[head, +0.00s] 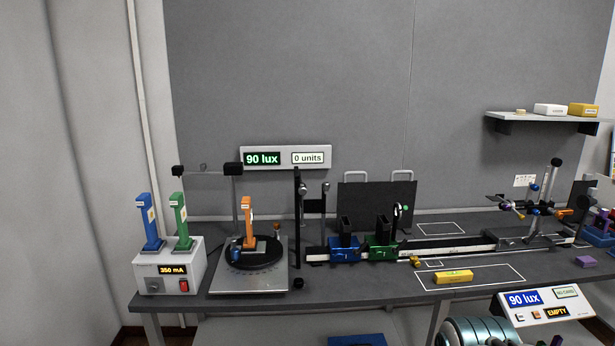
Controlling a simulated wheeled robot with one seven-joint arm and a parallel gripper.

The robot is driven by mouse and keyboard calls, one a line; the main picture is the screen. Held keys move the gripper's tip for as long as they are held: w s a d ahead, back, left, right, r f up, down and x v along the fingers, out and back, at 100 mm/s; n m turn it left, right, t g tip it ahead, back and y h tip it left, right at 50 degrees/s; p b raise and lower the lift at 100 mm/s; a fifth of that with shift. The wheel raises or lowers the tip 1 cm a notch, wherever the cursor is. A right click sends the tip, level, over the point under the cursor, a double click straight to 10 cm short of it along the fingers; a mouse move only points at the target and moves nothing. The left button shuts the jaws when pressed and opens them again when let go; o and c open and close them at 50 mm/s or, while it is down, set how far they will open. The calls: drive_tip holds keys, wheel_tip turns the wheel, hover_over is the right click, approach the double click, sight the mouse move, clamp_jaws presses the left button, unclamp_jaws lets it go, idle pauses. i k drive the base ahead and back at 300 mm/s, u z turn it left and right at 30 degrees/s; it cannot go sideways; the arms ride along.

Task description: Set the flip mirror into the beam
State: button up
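I cannot tell for sure which part is the flip mirror. In the head view, one candidate is a jointed post assembly (535,207) with coloured knobs, at the right end of the long optical rail (450,243). A blue carrier (344,250) and a green carrier (382,247) sit on the rail's left part. A small upright part stands over the green carrier, in front of a dark panel (352,204). No beam is visible.
A turntable (255,279) with an orange-topped post (249,222) stands left of the rail. A white lamp supply (170,268) holds blue and green uprights. A yellow block (453,277) lies in a white outline. A sloped console (545,306) stands at the front right.

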sight(310, 206)
drive_tip(key=u, duration=0.4)
drive_tip(key=i, duration=1.3)
drive_tip(key=u, duration=0.4)
